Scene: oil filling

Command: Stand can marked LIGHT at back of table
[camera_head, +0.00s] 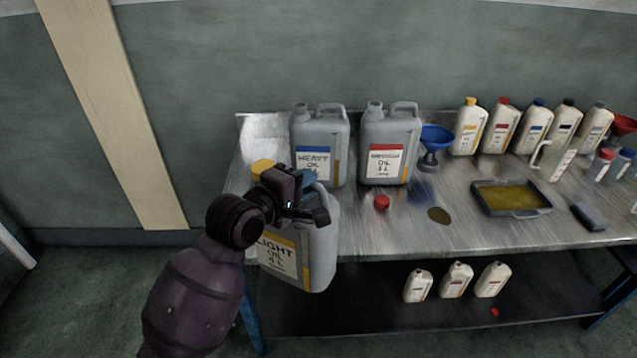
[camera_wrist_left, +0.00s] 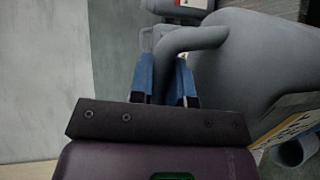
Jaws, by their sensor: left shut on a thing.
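The grey can marked LIGHT OIL (camera_head: 318,245), with a white and yellow label, is at the front left edge of the metal table (camera_head: 350,225). It overlaps the table's front edge in the head view and looks slightly tilted. My left gripper (camera_head: 312,185) is shut on its handle; the left wrist view shows the blue fingers (camera_wrist_left: 166,80) on either side of the handle (camera_wrist_left: 190,40) and the can's grey body (camera_wrist_left: 260,60). A yellow cap (camera_head: 262,167) shows behind my left wrist. Whether the can touches the table is hidden. My right gripper is not in view.
Two grey cans, one labelled HEAVY OIL (camera_head: 320,140) and one red-labelled (camera_head: 390,145), stand at the back left. A blue funnel (camera_head: 435,145), several white bottles (camera_head: 500,130), a red cap (camera_head: 381,202) and an oil tray (camera_head: 510,198) are to the right. Small bottles (camera_head: 456,280) stand on the lower shelf.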

